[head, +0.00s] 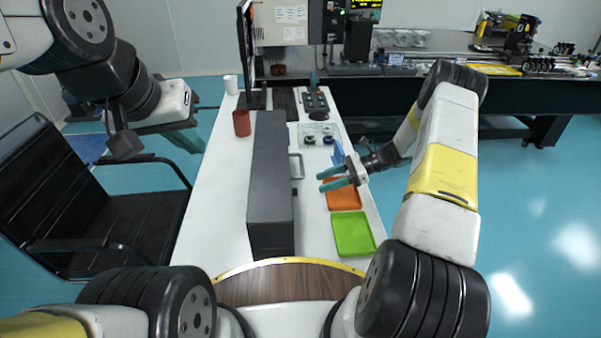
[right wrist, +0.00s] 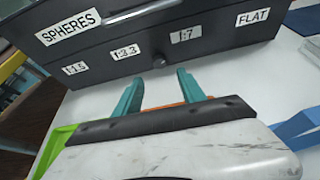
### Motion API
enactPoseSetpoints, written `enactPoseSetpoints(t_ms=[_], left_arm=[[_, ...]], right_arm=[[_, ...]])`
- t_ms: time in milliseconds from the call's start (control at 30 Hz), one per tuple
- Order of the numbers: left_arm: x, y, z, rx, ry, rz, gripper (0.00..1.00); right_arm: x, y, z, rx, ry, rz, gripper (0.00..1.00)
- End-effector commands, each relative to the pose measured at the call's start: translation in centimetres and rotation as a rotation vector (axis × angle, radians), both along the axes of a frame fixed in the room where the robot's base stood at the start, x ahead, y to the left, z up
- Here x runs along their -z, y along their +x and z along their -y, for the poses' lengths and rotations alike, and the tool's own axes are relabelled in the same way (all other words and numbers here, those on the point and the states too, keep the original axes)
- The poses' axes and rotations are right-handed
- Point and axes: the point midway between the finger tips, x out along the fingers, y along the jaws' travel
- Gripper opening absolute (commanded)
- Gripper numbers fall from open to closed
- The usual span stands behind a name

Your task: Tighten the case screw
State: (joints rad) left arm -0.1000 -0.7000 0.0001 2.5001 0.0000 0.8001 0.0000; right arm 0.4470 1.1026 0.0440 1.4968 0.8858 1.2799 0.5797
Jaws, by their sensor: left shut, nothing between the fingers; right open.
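A long dark grey case (head: 270,185) stands on the white table, and its labelled side fills the top of the right wrist view (right wrist: 210,40). A small dark knob, seemingly the case screw (head: 295,192), sticks out of its right side. In the right wrist view the screw (right wrist: 159,61) shows just beyond and between my fingertips. My right gripper (head: 321,181) is open and empty, its teal fingers pointing at the case, apart from the screw. My left gripper (head: 187,141) is shut and empty over the chair side, away from the case.
A metal handle (head: 297,166) is on the case side. An orange tray (head: 343,194) and a green tray (head: 353,234) lie right of the case. A clear tray with small round parts (head: 319,134) is behind. A red-brown cup (head: 241,123) stands left. A black chair (head: 125,215) is at left.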

Motion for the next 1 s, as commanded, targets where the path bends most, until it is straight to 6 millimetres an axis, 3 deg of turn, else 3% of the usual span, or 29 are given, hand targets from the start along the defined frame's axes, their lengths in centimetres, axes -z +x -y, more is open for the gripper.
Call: enactPoseSetpoints(t_ms=[500,900,1000], left_arm=[[0.0,0.0,0.0,0.000,0.000,0.000,0.00],[0.0,0.0,0.0,0.000,0.000,0.000,0.00],[0.0,0.0,0.0,0.000,0.000,0.000,0.00]], right_arm=[[2.8,-0.1,-6.3,0.003,0.006,-0.006,0.48],[3.2,-0.2,-7.2,0.003,0.005,-0.005,0.48],[3.2,-0.1,-7.2,0.003,0.005,-0.005,0.28]])
